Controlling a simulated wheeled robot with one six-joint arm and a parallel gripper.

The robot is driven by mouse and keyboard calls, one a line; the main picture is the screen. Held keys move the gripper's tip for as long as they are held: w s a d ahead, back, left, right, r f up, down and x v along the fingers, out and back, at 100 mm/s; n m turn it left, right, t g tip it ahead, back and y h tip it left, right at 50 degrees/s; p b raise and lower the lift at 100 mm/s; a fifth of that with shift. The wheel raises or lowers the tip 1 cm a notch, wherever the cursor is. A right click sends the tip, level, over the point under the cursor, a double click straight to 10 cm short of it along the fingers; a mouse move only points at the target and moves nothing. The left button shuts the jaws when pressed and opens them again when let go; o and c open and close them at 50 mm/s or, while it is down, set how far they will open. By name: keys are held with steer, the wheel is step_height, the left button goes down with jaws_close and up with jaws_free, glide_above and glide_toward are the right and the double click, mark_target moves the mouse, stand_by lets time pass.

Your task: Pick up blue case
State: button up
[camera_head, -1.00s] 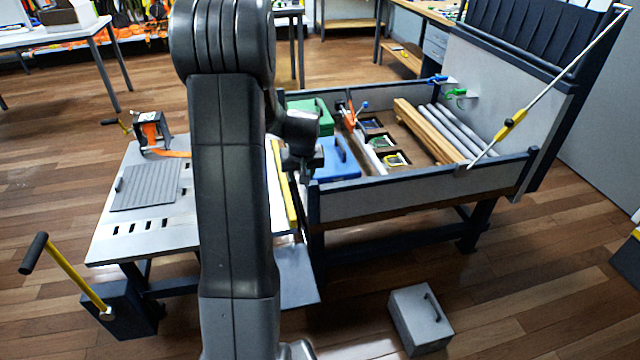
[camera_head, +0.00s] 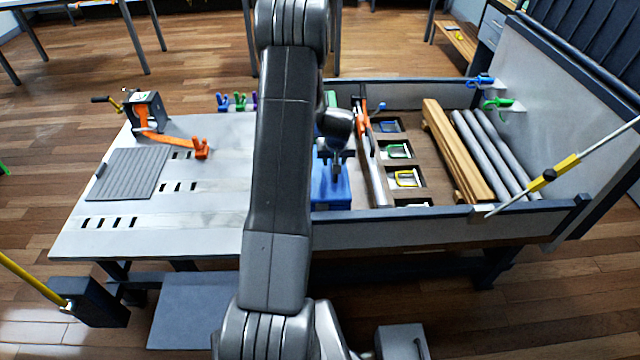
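The blue case (camera_head: 329,190) lies in the walled tray of the bench, at its left end near the front wall. My arm hides its left part. My gripper (camera_head: 336,168) points down over the case in the picture, near its handle. It is small and dark here, so I cannot tell whether its fingers are open or shut, or whether they touch the case.
A green case (camera_head: 331,100) is behind, mostly hidden by my arm. The tray wall (camera_head: 420,220) borders the front. Wooden beams (camera_head: 455,150) and grey pipes (camera_head: 490,150) lie at right. A yellow-banded rod (camera_head: 560,170) slants over the right side. A grey case (camera_head: 402,342) sits on the floor.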

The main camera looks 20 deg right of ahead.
steer(key=shift+x, duration=0.85)
jaws_close()
steer(key=shift+r, duration=0.1)
stand_by(0.7)
